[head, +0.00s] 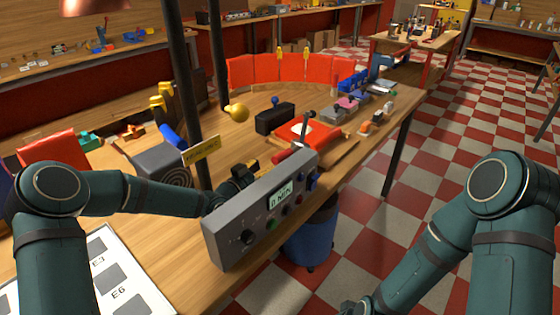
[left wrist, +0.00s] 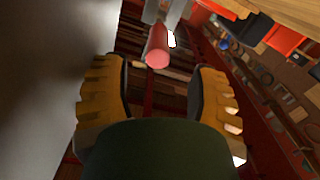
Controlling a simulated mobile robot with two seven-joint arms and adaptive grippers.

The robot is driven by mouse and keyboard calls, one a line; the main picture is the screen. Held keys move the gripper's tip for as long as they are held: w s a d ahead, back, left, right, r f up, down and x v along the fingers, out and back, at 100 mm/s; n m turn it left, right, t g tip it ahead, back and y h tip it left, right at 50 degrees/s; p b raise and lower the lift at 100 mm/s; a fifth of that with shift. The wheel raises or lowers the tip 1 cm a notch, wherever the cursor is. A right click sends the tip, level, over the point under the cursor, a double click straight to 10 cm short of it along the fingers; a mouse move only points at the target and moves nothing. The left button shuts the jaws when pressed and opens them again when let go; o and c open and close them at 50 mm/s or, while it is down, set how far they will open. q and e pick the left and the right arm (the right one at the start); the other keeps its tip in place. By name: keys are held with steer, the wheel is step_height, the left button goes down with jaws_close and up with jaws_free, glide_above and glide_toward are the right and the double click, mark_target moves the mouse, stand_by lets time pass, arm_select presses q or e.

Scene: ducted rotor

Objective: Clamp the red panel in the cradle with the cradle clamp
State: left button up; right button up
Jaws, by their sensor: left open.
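A red panel (head: 321,129) with a pale patch lies on a low wooden stand, which looks like the cradle, near the table's right edge. A dark clamp (head: 308,118) with an upright handle stands at it. My left gripper (head: 268,163) is open and empty, just left of the stand and partly hidden behind a grey control box. In the left wrist view, a red rounded handle tip (left wrist: 157,55) shows beyond and between the open fingers, apart from them; it looks like part of the clamp.
The grey control box (head: 225,232) with a display and knobs stands in front of my left gripper. Upright red curved panels (head: 290,68) stand behind. A black box (head: 275,120) and small grey blocks (head: 333,113) lie nearby. Dark posts rise at the left.

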mark_target(280, 157)
arm_select(q)
steer(key=x, duration=0.7)
steer(key=shift+w+d+b, duration=0.1)
steer(key=shift+d+b, duration=0.05)
steer(key=shift+b, duration=0.2)
steer(key=shift+c, duration=0.4)
jaws_close()
steer(key=shift+r, duration=0.1)
